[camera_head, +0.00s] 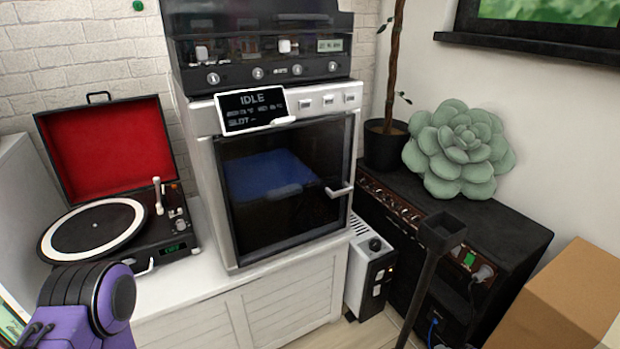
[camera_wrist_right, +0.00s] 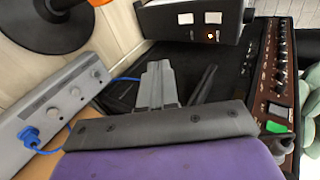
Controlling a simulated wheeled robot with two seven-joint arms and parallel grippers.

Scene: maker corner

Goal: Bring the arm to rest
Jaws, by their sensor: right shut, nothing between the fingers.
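My right gripper (camera_wrist_right: 158,85) shows in the right wrist view, with its grey fingers together and nothing between them. It hangs over a dark floor area in front of the black amplifier (camera_wrist_right: 278,70), clear of it as far as I can tell. In the head view a purple and black link of my own arm shows at the lower left, beside the record player (camera_head: 110,190). No gripper fingers show in the head view. My left gripper is in neither view.
A white cabinet (camera_head: 285,310) carries the oven-like machine (camera_head: 285,190), whose display reads IDLE. A white heater (camera_head: 370,272), a dark post (camera_head: 425,275) and a cardboard box (camera_head: 565,305) stand right. A grey power strip (camera_wrist_right: 55,105) with a blue plug lies left in the wrist view.

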